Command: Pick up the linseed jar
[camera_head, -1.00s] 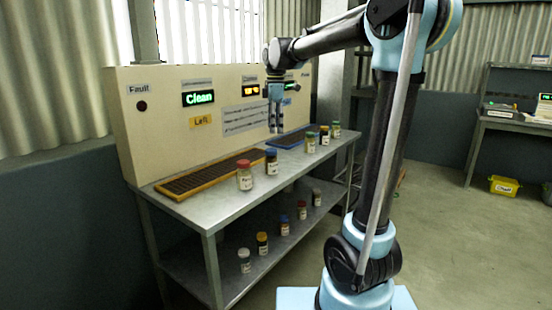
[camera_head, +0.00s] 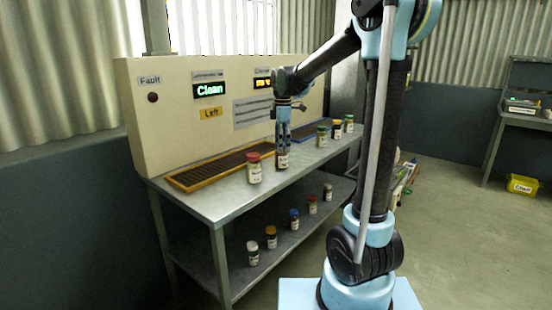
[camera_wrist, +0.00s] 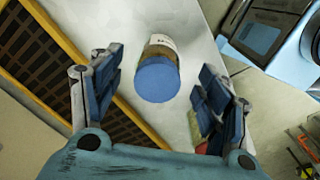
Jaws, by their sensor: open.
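My gripper (camera_head: 283,147) is open and points down over the bench, directly above a small jar (camera_head: 282,161). In the wrist view, this jar has a blue lid (camera_wrist: 157,79) and a white label, and lies between the two spread fingers of my gripper (camera_wrist: 162,74), with gaps on both sides. In the head view, the fingers hide its lid. The label lettering is too small to read, so I cannot tell which jar is linseed.
Several jars stand at the bench's right end, and several more on the lower shelf (camera_head: 238,277). A panel (camera_head: 145,125) rises behind.

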